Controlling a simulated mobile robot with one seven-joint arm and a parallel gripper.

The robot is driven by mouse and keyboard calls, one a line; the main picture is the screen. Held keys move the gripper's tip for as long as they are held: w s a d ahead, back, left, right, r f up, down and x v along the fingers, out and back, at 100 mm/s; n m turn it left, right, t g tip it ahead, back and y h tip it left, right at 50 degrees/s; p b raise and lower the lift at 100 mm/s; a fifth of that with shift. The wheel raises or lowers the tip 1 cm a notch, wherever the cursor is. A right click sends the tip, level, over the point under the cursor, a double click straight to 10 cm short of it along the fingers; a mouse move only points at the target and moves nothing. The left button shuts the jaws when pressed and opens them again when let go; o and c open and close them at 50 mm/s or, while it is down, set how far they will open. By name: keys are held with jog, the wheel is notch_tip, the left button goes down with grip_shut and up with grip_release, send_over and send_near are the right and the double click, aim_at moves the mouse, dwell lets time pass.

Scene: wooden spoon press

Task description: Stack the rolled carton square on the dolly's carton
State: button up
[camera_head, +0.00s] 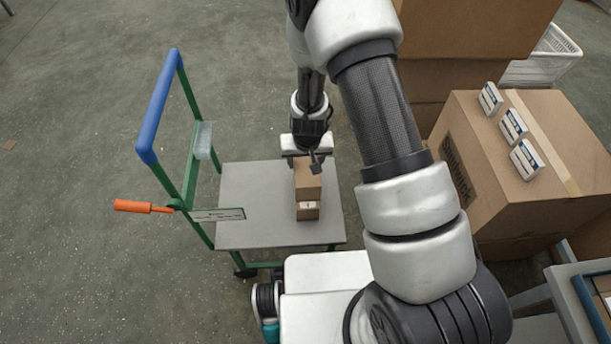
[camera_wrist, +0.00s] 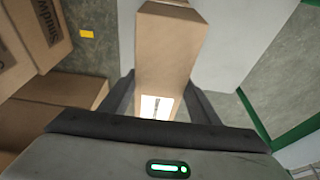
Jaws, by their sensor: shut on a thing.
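My gripper (camera_head: 308,153) is over the dolly's grey deck (camera_head: 252,190) and is shut on a brown carton (camera_head: 308,178). In the wrist view the held carton (camera_wrist: 167,50) stands between the two dark fingers, with a white label near its lower end. In the head view a second brown carton (camera_head: 308,211) with a small white label shows directly below the held one, on the deck. The two look roughly in line. I cannot tell whether they touch or a small gap remains. The gripper hides the held carton's far end.
The dolly's blue handle (camera_head: 159,105) and orange lever (camera_head: 145,207) are at the left. A large carton (camera_head: 530,150) with several small boxes on top stands at the right, near a white basket (camera_head: 545,55). The deck's left part is clear.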

jog(key=shift+f+b, duration=0.55)
jog(key=shift+f, duration=1.65)
jog(key=shift+f, duration=0.25)
jog(key=o, duration=1.3)
jog(key=shift+r, duration=0.1)
